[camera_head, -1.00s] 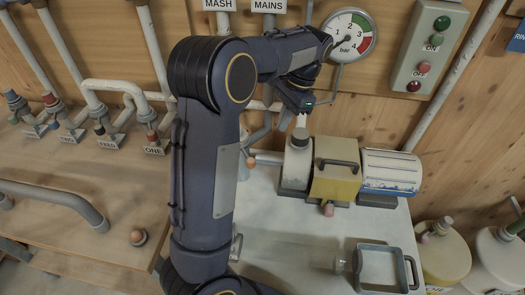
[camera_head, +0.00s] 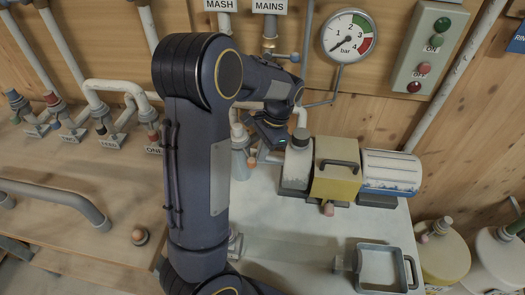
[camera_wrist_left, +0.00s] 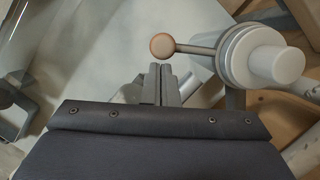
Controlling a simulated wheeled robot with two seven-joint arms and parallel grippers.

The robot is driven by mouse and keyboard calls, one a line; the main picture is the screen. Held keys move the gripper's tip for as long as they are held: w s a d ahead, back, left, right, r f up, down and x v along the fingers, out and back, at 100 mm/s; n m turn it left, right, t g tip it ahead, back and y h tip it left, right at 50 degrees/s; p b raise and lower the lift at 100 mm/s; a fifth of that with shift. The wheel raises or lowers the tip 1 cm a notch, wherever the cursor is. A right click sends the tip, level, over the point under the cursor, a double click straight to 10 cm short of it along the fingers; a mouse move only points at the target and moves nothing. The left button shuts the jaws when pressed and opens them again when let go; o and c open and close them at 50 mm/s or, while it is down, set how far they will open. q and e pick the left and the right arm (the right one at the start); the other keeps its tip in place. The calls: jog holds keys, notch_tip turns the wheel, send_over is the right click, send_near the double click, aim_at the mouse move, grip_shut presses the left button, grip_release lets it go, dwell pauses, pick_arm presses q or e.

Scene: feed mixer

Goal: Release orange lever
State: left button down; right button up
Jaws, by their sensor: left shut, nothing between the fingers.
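The orange lever's round knob (camera_head: 251,162) shows at the back of the white table, just left of and below my left gripper (camera_head: 268,140). In the left wrist view the knob (camera_wrist_left: 162,46) sits on a thin grey rod that runs right to a pale round valve body (camera_wrist_left: 260,57). My left gripper (camera_wrist_left: 160,82) has its fingers closed together with nothing between them. The tips point at the knob and lie very close to it; I cannot tell if they touch. The right gripper is out of view.
A grey-white motor (camera_head: 297,160), a yellow box (camera_head: 336,170) and a white-blue drum (camera_head: 391,172) stand right of my gripper. A pressure gauge (camera_head: 348,36) hangs above. A grey-framed tray (camera_head: 385,246) lies at the table's front right. The table's middle is clear.

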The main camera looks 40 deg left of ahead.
pick_arm(q)
jog(key=shift+s, duration=0.15)
jog(key=shift+s+a+m+y, duration=0.15)
jog(key=shift+s+m+y, duration=0.05)
jog(key=shift+s+m, duration=0.5)
jog(key=shift+s+a+m+y, duration=0.2)
jog(key=shift+s+m, duration=0.25)
jog(key=shift+m, duration=0.35)
jog(key=s+a+m+t+y+p, duration=0.1)
jog(key=s+a+m+t+p, duration=0.1)
jog(key=s+a+m, duration=0.4)
jog(key=shift+a+m+t+p, duration=0.35)
jog(key=shift+a+m+t, duration=0.25)
jog(key=shift+m, duration=1.5)
jog(key=shift+s+a, duration=0.1)
jog(key=shift+a, duration=0.1)
jog(key=shift+d+r, duration=0.1)
